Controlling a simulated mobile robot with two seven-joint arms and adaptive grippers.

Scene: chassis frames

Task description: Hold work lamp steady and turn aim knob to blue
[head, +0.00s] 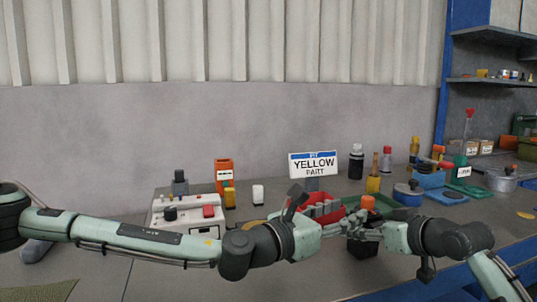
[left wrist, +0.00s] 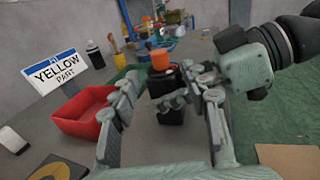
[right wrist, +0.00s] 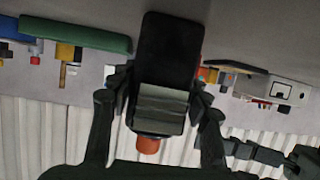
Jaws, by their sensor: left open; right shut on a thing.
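The work lamp appears to be a black, blocky body (head: 362,249) with an orange knob-like top (head: 368,202), upright at the front of the bench. My right gripper (head: 375,230) reaches in from the right and is shut on the body below the orange top. In the right wrist view the dark body (right wrist: 168,50) sits between the fingers, with the orange part (right wrist: 148,145) beyond it. My left gripper (left wrist: 165,105) is open, its fingers pointing toward the lamp, whose orange top (left wrist: 159,60) shows between and beyond them. Colour marks around the knob cannot be made out.
A sign reading "YELLOW PART" (head: 313,164) stands behind. A red bin (left wrist: 82,117) is beside the left fingers, with a green tray (left wrist: 124,75) beyond. A white control box (head: 187,216) stands at left. Bottles and blue containers crowd the back right.

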